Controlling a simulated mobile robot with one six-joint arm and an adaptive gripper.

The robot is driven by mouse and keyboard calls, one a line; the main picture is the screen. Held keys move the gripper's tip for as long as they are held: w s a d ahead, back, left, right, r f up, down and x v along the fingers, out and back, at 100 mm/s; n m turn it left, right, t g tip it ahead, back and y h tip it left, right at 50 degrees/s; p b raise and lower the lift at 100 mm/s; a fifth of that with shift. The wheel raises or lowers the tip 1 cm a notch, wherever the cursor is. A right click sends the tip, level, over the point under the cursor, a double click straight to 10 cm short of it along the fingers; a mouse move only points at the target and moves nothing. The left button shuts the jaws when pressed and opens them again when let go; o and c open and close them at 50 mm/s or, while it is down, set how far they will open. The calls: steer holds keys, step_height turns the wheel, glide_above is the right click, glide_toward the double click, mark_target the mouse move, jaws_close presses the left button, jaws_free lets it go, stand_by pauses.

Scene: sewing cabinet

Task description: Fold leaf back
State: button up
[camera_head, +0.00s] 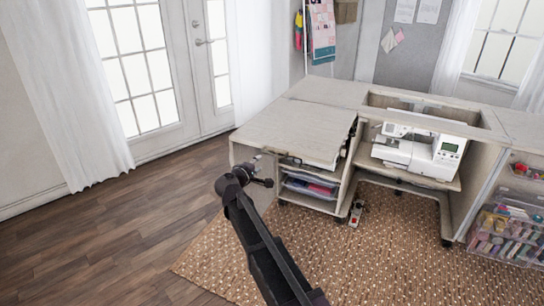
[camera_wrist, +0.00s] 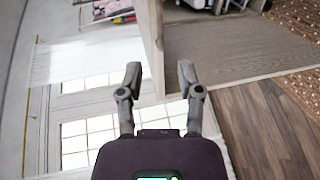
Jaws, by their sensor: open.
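The sewing cabinet (camera_head: 340,92) has a pale wood top. A flat leaf (camera_head: 290,130) extends at its left end and looks level. My gripper (camera_head: 264,169) is at the leaf's front left edge in the head view. In the wrist view my gripper (camera_wrist: 159,72) is open, with its two fingers apart. The narrow edge of a pale wood panel (camera_wrist: 151,40) shows in line with the gap between the fingertips. I cannot tell whether either finger touches it. My gripper hides part of the leaf's front edge.
A white sewing machine (camera_head: 418,150) stands in the cabinet's open bay. Trays (camera_head: 310,190) sit under the leaf. Clear bins (camera_head: 505,235) stand at the right. The wood floor (camera_head: 100,225) at left is clear.

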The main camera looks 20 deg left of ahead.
steer(key=b+x, duration=0.2)
steer(key=x, duration=1)
steer(key=shift+a, duration=0.1)
steer(key=shift+s, duration=0.1)
jaws_close()
